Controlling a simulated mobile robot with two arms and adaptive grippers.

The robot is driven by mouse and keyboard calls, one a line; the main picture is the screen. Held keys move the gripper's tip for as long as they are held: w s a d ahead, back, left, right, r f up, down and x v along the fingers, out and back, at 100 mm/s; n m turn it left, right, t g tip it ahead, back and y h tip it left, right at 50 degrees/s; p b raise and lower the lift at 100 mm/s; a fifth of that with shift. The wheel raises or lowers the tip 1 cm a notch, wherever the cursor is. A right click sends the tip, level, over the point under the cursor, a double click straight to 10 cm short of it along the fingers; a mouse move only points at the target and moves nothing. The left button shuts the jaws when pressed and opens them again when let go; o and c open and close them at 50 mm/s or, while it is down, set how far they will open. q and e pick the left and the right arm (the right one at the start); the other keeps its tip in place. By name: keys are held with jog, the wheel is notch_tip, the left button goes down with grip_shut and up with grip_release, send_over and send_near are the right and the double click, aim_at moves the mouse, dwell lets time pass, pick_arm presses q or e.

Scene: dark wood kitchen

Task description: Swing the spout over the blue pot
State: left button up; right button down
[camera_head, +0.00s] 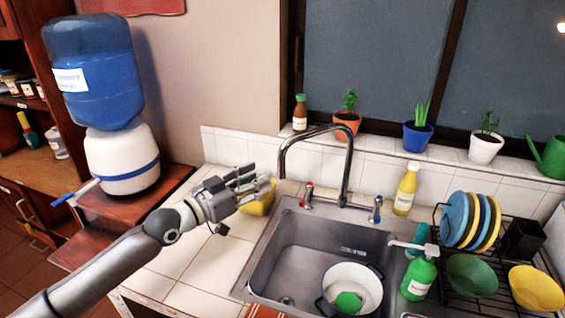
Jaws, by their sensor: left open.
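The chrome spout (348,155) rises behind the sink and arches left. Its tip hangs over the sink's back left corner, away from the pot. A pot (335,273) with a white inside and dark blue outer side and handles stands in the sink's front right part. A green thing lies in it. My left gripper (255,182) is open and empty, left of the spout tip and apart from it. My right gripper is not in view.
A red-marked tap handle (307,195) and a blue-marked one (376,208) flank the spout. A yellow bottle (405,190) stands right of them. A green soap bottle (420,274) and dish rack (490,290) stand at right. Potted plants line the sill, one in a blue pot (417,136).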

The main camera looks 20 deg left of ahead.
aim_at(282, 171)
pick_arm(q)
jog(key=p+x, duration=0.2)
jog(key=x, duration=0.6)
jog(key=shift+w, duration=0.1)
jog(key=shift+w+d+f, duration=0.1)
jog(key=shift+w+d, duration=0.1)
jog(key=shift+w, duration=0.2)
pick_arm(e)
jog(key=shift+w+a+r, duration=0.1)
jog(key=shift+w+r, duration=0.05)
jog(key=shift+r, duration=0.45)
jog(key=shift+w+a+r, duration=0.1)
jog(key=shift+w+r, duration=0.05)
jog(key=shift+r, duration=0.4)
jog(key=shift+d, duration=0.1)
pick_arm(q)
jog(key=shift+c, duration=0.9)
grip_shut()
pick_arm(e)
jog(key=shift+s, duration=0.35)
